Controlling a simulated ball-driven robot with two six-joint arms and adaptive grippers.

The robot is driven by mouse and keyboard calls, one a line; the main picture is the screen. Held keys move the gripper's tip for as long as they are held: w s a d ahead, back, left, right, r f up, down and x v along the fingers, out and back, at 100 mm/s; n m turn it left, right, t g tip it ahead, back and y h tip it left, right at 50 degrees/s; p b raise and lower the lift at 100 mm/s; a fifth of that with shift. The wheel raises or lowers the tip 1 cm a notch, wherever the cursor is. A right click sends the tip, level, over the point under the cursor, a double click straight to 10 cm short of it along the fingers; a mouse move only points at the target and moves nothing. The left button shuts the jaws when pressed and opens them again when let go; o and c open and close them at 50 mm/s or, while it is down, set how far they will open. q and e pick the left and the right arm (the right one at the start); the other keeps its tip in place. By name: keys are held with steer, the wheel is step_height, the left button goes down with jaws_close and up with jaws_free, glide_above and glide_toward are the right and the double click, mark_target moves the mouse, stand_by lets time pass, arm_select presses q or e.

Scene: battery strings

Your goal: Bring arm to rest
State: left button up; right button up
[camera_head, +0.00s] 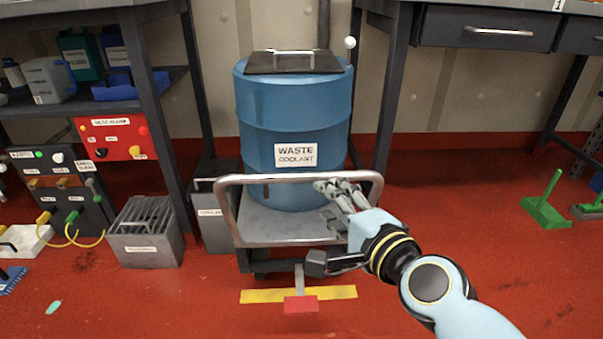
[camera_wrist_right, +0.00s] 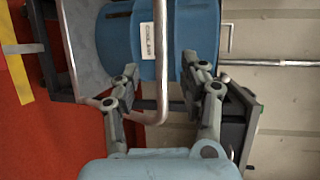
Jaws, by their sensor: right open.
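My right gripper (camera_head: 340,190) is open at the right part of the metal push handle (camera_head: 298,181) of a low cart (camera_head: 270,222). In the right wrist view the open fingers (camera_wrist_right: 153,92) spread to either side of a bent bar of the handle (camera_wrist_right: 163,60); I cannot tell whether they touch it. The right arm (camera_head: 430,280) comes in from the lower right. My left gripper is not in view. A blue drum (camera_head: 292,110) labelled "WASTE COOLANT" stands on the cart, with a dark lid on top.
A red pedal (camera_head: 301,304) lies at the cart's front, over a yellow floor strip (camera_head: 255,296). A grey bin (camera_head: 147,240) and a panel with cables (camera_head: 60,190) stand at left. A bench (camera_head: 480,28) is at right, with a green tool (camera_head: 546,205) below.

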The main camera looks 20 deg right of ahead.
steer(key=s+d+f+n+g+y, duration=0.1)
steer(key=s+f+n+g, duration=0.8)
steer(key=s+f, duration=0.6)
steer(key=s+d+f+n+g+h+p, duration=0.1)
steer(key=s+d+f+n+g+p, duration=0.15)
steer(key=s, duration=0.35)
steer(key=s+d+f+n+g+h+p, duration=0.1)
steer(key=s+d+f+n+h+p, duration=0.2)
steer(key=s, duration=0.4)
steer(key=s+d+f+n+g+p, duration=0.2)
steer(key=s+d+n+p, duration=0.2)
steer(key=s+p, duration=0.15)
arm_select(q)
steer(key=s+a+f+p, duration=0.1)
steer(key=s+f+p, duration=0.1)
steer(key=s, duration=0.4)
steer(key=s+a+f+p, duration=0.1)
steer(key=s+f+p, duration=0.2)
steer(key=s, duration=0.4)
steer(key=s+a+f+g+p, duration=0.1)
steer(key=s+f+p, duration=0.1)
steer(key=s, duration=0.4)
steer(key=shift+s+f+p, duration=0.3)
steer(key=shift+p, duration=0.4)
arm_select(e)
steer(key=s+d+f, duration=0.1)
steer(key=s, duration=1.4)
steer(key=shift+f+m+g, duration=0.35)
